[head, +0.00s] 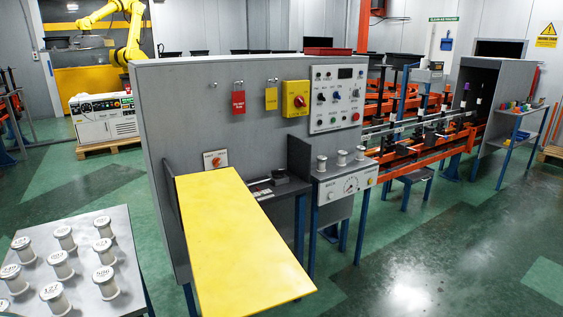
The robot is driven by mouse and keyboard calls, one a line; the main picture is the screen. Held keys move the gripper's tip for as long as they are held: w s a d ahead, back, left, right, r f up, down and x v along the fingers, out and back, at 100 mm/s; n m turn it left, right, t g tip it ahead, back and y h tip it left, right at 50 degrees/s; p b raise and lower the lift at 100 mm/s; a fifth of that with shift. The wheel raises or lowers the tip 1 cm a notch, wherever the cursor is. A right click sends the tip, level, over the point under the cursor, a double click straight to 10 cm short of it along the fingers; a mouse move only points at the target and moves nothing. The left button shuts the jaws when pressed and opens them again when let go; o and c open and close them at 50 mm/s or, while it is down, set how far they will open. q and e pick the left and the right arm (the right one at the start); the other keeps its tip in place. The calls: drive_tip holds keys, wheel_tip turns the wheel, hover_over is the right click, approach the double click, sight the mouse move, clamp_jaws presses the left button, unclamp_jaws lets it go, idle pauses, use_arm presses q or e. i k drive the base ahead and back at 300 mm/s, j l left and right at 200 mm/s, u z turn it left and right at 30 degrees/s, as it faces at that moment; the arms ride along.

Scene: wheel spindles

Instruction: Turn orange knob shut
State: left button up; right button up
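A small orange knob (216,161) sits on a whitish plate low on the grey machine panel (190,110), just above the back end of the yellow board. Its exact setting is too small to read. A larger red rotary knob (299,101) sits on a yellow box higher on the same panel. Neither of my grippers shows in the head view, and nothing is seen touching the orange knob.
A long yellow board (235,240) extends forward below the orange knob. A table (125,240) with several white spools stands at the left. A grey box (345,190) with spools on top stands right of the board. Green floor (400,260) is open at the right.

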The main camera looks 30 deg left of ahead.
sight(216, 161)
drive_tip(key=i+l+z, duration=0.3)
drive_tip(key=i, duration=0.45)
drive_tip(key=i+l+z, duration=0.15)
drive_tip(key=i+l, duration=0.15)
drive_tip(key=i+j+u, duration=0.1)
drive_tip(key=i+u, duration=0.25)
drive_tip(key=u, duration=0.15)
drive_tip(key=i+u, duration=0.3)
drive_tip(key=u, duration=0.2)
drive_tip(key=i+l+u, duration=0.15)
drive_tip(key=i+u, duration=0.15)
drive_tip(key=u, duration=0.15)
